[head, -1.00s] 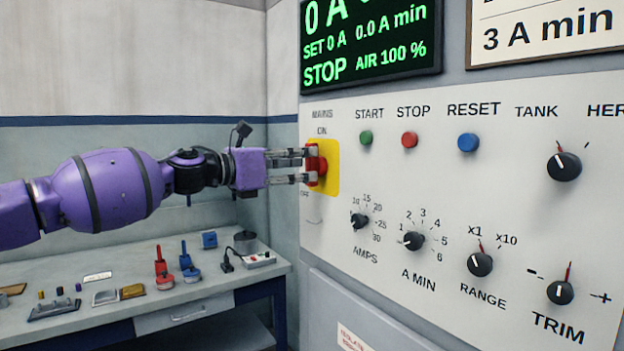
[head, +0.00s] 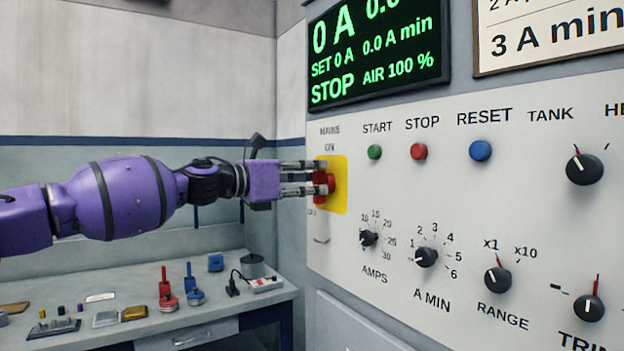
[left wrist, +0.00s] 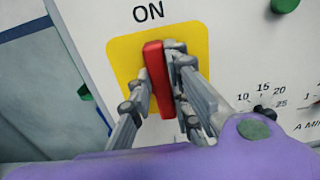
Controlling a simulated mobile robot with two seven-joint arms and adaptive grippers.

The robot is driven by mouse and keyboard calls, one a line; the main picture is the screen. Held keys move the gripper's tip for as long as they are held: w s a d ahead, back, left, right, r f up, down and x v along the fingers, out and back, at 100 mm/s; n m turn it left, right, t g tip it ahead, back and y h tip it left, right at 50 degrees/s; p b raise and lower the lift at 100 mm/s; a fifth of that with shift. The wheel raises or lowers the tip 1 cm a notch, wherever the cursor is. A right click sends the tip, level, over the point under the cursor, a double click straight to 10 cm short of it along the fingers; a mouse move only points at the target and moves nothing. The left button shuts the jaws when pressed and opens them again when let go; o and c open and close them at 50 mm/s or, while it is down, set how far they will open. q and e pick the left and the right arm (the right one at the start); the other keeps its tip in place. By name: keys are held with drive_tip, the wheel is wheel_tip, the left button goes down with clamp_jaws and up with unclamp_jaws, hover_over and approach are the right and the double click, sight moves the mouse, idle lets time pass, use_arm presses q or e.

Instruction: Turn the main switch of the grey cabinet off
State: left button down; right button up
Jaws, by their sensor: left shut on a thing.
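The main switch of the grey cabinet (head: 400,190) is a red handle (head: 331,183) on a yellow plate (head: 341,203), under the words MAINS and ON. In the left wrist view the red handle (left wrist: 158,75) stands nearly upright, its upper end toward the ON label, leaning slightly left. My left gripper (head: 320,178) reaches in from the left and is shut on the handle. Its two fingers (left wrist: 162,90) lie on either side of the handle in the left wrist view. The OFF label (head: 313,211) is small, low on the left. My right gripper is not in view.
START, STOP and RESET buttons (head: 418,151) and several black knobs (head: 426,257) lie to the right on the panel. The dark display (head: 378,50) above reads STOP. A workbench (head: 235,308) with red and blue tools stands lower left.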

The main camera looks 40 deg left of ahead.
use_arm(q)
drive_tip(key=shift+n, duration=0.3)
drive_tip(key=n, duration=0.3)
drive_tip(key=shift+w+a+f+n+b, duration=0.1)
drive_tip(key=shift+a+f+n+b, duration=0.1)
drive_tip(key=shift+a+n+b, duration=0.1)
drive_tip(key=n, duration=0.4)
drive_tip(key=f+n, duration=0.1)
drive_tip(key=n, duration=0.8)
drive_tip(key=shift+w+a+f, duration=0.15)
drive_tip(key=shift+a+f, duration=0.05)
drive_tip(key=shift+a, duration=0.1)
drive_tip(key=shift+n, duration=0.3)
drive_tip(key=c, duration=1.6)
unclamp_jaws()
drive_tip(key=shift+c, duration=0.2)
drive_tip(key=shift+r, duration=0.1)
